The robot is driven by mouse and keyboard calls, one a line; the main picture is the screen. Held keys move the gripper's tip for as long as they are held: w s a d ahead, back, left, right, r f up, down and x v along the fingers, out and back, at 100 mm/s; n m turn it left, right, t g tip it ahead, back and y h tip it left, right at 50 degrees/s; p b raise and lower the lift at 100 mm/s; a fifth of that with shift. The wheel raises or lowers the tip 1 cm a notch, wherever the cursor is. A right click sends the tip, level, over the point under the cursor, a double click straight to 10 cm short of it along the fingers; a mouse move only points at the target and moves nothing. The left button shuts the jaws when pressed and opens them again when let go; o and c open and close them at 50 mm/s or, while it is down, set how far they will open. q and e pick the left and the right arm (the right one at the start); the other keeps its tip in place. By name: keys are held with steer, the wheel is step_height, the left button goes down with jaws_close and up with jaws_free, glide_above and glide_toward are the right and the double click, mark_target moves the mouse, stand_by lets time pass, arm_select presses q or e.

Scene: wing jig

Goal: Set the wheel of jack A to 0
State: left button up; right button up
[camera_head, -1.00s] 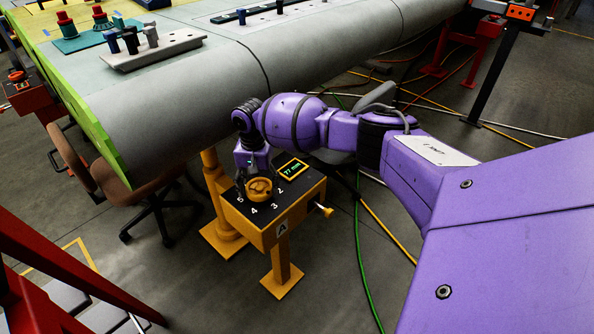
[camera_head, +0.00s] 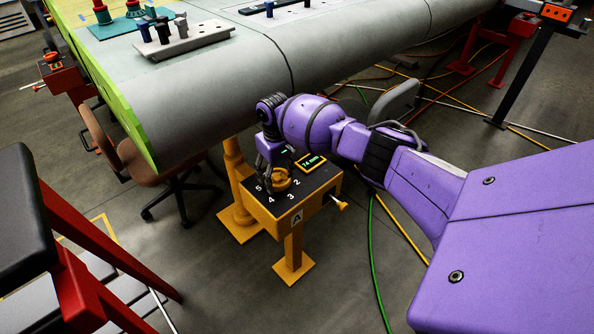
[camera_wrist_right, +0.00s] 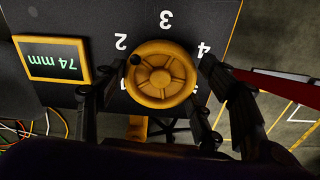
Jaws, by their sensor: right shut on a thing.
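Jack A is a yellow box (camera_head: 270,218) with a dark top, marked "A", on a yellow post under the edge of the wing. Its yellow wheel (camera_head: 281,180) lies flat on the top among printed numbers. The wheel also shows in the right wrist view (camera_wrist_right: 160,75), with spokes and a dark knob near the 2. The display (camera_wrist_right: 52,59) reads 74 mm. My right gripper (camera_head: 277,178) is shut on the wheel from above, and its fingers stand on either side of the rim in the right wrist view (camera_wrist_right: 152,82). The 0 mark is not visible. My left gripper is not in view.
The grey wing (camera_head: 215,85) hangs over and behind the jack. A brown chair (camera_head: 130,150) stands to its left and a red frame (camera_head: 105,265) at the lower left. Green and yellow cables (camera_head: 373,250) run on the floor to the right.

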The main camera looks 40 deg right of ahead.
steer(key=n, duration=0.6)
steer(key=shift+d, duration=0.2)
steer(key=n, duration=0.6)
steer(key=shift+w+n, duration=0.2)
steer(key=shift+n, duration=0.2)
steer(key=n+b, duration=0.1)
steer(key=n, duration=0.5)
steer(key=shift+w, duration=0.1)
steer(key=n+b, duration=0.1)
steer(key=n, duration=0.2)
steer(key=shift+w+n, duration=0.1)
steer(key=shift+n, duration=0.3)
steer(key=shift+a+r+n+b, duration=0.15)
steer(key=shift+n+b, duration=0.15)
steer(key=shift+n, duration=1.4)
